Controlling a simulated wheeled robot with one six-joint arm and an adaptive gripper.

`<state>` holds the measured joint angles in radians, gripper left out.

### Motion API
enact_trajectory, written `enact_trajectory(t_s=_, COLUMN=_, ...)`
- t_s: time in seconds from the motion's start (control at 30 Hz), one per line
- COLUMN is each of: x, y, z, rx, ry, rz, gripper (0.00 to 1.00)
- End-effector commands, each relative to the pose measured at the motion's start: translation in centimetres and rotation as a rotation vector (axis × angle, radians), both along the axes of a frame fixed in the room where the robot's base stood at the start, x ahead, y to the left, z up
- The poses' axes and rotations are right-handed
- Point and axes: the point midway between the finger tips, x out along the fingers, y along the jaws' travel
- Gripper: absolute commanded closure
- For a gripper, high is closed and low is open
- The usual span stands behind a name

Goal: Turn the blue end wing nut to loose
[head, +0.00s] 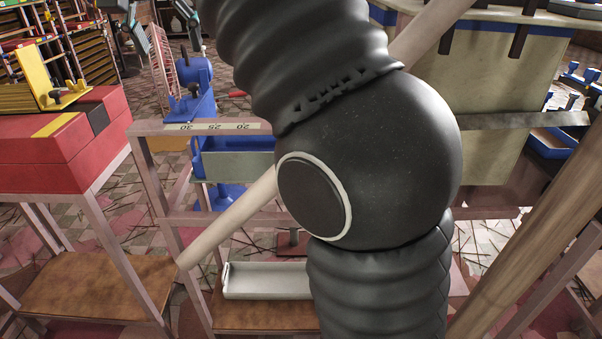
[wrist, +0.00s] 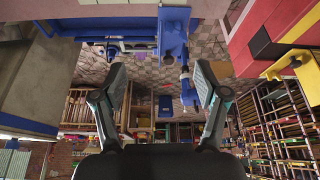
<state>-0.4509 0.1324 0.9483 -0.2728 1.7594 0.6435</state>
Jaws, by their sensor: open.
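A blue extruder end fitting (head: 198,105) stands left of centre in the head view, with a small dark knob-like part (head: 193,90) on it. I cannot tell for sure that this part is the wing nut. The blue fitting also shows upside down in the wrist view (wrist: 173,35), above and between the fingers, with a blue piece hanging near the right finger. My gripper (wrist: 159,71) is open, its two fingers wide apart with nothing between them. It looks apart from the blue fitting. My black arm covers the middle of the head view and hides part of the extruder.
A red box (head: 60,140) with a yellow fixture (head: 38,80) stands on a stand at left. A pale tray (head: 268,281) sits on a low brown shelf. A beige cabinet (head: 490,85) is behind at right. Pink frame rails and a pale slanted pole cross the area.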

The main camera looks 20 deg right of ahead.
Motion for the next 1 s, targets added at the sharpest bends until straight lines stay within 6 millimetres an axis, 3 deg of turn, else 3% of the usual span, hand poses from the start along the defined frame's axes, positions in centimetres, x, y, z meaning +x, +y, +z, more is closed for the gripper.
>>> enact_trajectory(t_s=0.47, x=-2.9, y=-4.8, z=-4.1, rx=-0.005, ry=-0.005, rz=0.090, gripper=0.27)
enact_trajectory(t_s=1.0, x=-7.5, y=-9.2, z=-10.7, rx=-0.003, ry=-0.018, rz=0.174, gripper=0.27)
